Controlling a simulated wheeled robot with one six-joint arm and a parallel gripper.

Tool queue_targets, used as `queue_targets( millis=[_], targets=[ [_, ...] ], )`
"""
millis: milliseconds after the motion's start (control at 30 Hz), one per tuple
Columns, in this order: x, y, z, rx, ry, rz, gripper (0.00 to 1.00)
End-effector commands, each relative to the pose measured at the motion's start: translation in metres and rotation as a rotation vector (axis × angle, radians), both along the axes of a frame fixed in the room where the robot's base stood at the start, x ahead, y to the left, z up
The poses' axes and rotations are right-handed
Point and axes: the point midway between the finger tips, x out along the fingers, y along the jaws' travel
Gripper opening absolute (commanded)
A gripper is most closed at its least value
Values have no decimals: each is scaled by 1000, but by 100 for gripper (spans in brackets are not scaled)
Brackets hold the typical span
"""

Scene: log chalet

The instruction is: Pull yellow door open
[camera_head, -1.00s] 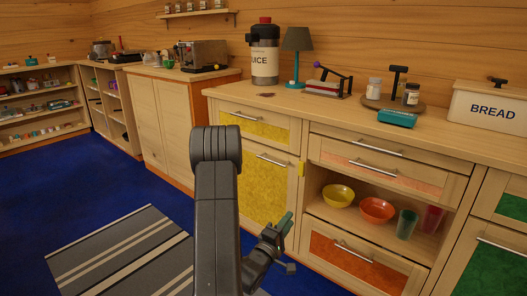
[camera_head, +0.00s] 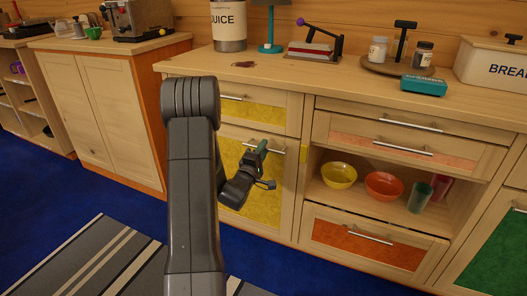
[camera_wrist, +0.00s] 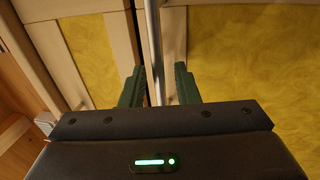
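The yellow door (camera_head: 230,192) is a wooden-framed lower cabinet door with a yellow panel, and it looks shut. It also shows on the right in the wrist view (camera_wrist: 245,60). Its metal bar handle (camera_wrist: 153,40) runs across the top of the door, partly hidden by my gripper in the head view. My gripper (camera_wrist: 157,85) has its two green fingers apart, one on each side of the bar. Gaps show between the bar and both fingers. In the head view my gripper (camera_head: 258,152) is at the door's upper part.
A yellow drawer (camera_head: 262,114) sits above the door. To the right is an open shelf with a yellow bowl (camera_head: 338,175), a red bowl (camera_head: 384,186) and cups, above an orange drawer (camera_head: 350,237). Blue floor and a striped rug (camera_head: 95,262) lie in front.

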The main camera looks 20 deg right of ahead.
Motion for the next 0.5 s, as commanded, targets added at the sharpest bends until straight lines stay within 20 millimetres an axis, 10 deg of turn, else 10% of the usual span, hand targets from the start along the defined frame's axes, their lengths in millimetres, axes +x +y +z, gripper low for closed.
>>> queue_targets(
  millis=[367,500],
  targets=[
    [5,-6,2,0,0,0,28],
    [5,-6,2,0,0,0,7]
  ],
)
